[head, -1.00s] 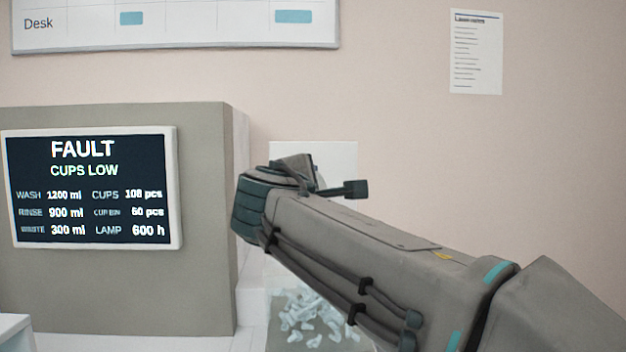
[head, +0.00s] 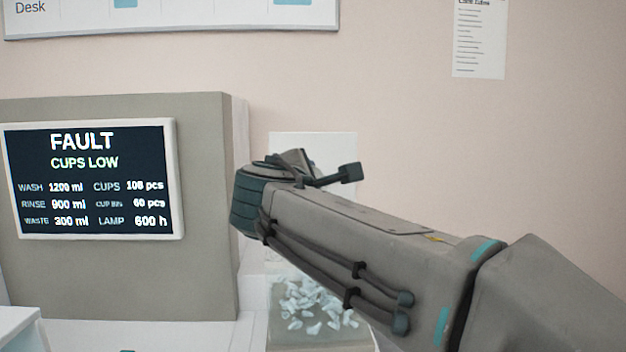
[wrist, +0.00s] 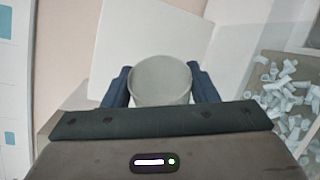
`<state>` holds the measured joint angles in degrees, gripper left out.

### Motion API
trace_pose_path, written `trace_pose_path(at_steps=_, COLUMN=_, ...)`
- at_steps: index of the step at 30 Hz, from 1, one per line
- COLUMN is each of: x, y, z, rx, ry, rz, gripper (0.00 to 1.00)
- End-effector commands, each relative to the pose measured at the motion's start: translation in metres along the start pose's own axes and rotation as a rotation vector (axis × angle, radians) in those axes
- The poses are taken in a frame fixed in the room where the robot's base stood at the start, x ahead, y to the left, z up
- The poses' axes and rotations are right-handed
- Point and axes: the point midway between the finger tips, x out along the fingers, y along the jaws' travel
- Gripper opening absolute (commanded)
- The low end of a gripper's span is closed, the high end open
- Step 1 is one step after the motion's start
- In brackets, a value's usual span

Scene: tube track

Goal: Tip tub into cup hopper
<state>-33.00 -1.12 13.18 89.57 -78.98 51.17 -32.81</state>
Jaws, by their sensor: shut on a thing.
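My gripper (wrist: 160,84) is shut on a pale grey round tub (wrist: 160,92), with a dark blue finger on each side. The tub's round rim faces the wrist camera, and I cannot make out any contents. In the head view my arm and wrist hide the tub and fingers. The cup hopper (head: 277,330) is a clear-walled bin below my wrist, with many small pale cups (head: 312,304) lying loose in it. In the wrist view the cups (wrist: 284,98) lie to the right of the tub, apart from it.
A grey machine (head: 208,190) stands left of my arm. Its screen (head: 92,180) reads FAULT, CUPS LOW. An upright white panel (head: 340,150) stands behind my wrist. A white box edge (head: 15,325) shows at lower left. The wall at right is clear but for a paper notice (head: 479,40).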

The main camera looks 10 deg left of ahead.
Motion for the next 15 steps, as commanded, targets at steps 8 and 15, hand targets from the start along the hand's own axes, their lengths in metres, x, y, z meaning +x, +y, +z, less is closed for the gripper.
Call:
trace_pose_path(at_steps=8, x=-0.0005, y=0.0027, z=0.0017, rx=-0.086, ry=0.0, rz=-0.027, gripper=0.3)
trace_pose_path(at_steps=15, x=-0.0005, y=0.0018, z=0.0018, rx=-0.161, ry=0.0, rz=-0.05, gripper=0.3)
